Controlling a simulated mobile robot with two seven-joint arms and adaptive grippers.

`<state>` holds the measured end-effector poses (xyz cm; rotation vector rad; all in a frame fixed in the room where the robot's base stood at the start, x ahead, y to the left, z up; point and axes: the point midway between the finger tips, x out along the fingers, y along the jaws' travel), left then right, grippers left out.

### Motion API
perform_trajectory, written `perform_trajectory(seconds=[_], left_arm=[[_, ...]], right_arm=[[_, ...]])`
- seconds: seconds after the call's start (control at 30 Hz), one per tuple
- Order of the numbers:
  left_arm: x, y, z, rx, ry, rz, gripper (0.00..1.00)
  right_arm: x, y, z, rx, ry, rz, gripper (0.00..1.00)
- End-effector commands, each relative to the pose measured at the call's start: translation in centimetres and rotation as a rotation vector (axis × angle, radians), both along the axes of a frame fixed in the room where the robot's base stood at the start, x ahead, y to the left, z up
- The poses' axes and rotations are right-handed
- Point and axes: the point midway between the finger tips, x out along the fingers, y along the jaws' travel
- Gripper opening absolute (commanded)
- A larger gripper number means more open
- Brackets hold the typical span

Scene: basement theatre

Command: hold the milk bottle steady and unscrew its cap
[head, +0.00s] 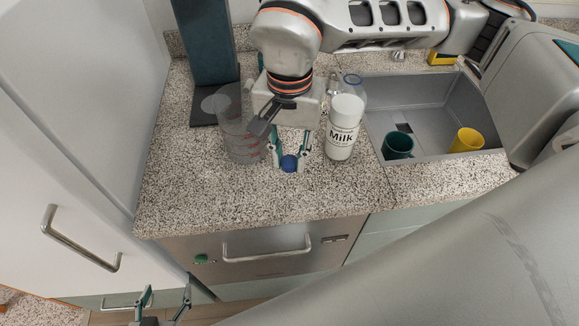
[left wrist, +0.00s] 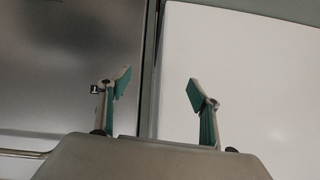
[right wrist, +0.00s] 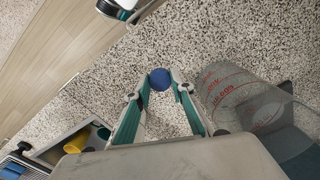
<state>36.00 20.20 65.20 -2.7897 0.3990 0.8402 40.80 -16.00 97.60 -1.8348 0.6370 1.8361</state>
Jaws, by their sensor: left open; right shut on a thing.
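The milk bottle (head: 342,138) stands upright on the speckled counter left of the sink, white with black "Milk" lettering. Its clear neck with a bluish rim shows at the top, and I see no cap on it. My right gripper (head: 289,160) is left of the bottle and apart from it, shut on a round blue cap (right wrist: 160,79). The cap's height above the counter is hard to tell. My left gripper (head: 165,301) is open and empty, low in front of the cabinets; its spread fingers show in the left wrist view (left wrist: 158,85). No finger touches the bottle.
A clear measuring jug with red markings (head: 240,145) stands just left of my right gripper. A sink (head: 436,100) at the right holds a green cup (head: 397,146) and a yellow cup (head: 466,141). A dark teal stand (head: 208,45) is behind. The front counter is clear.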

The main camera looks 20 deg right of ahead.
Motion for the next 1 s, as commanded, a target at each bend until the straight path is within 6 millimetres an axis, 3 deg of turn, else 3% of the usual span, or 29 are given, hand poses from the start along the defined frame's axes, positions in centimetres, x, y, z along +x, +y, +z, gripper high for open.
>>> perform_trajectory(seconds=[0.17,0.4,0.8,0.83,0.87,1.0], left_arm=[[0.0,0.0,0.0,0.000,-0.001,0.000,0.63],[0.0,0.0,0.1,0.000,-0.001,0.000,0.63],[0.0,0.0,-0.4,0.000,0.001,0.000,0.63],[0.0,0.0,-0.3,0.000,0.001,0.000,0.63],[0.0,0.0,-0.3,0.000,0.001,0.000,0.63],[0.0,0.0,-0.3,0.000,0.001,0.000,0.63]], right_arm=[[0.0,0.0,-1.1,-0.001,0.001,0.000,0.00],[-0.1,0.0,-4.1,-0.001,0.003,-0.001,0.00],[0.0,0.0,-4.6,0.000,0.000,0.000,0.00],[0.0,0.0,-4.6,0.000,0.000,0.000,0.28],[0.0,0.0,-4.5,0.000,0.000,0.000,0.35],[0.0,0.0,-4.5,0.000,0.000,0.000,0.39]])
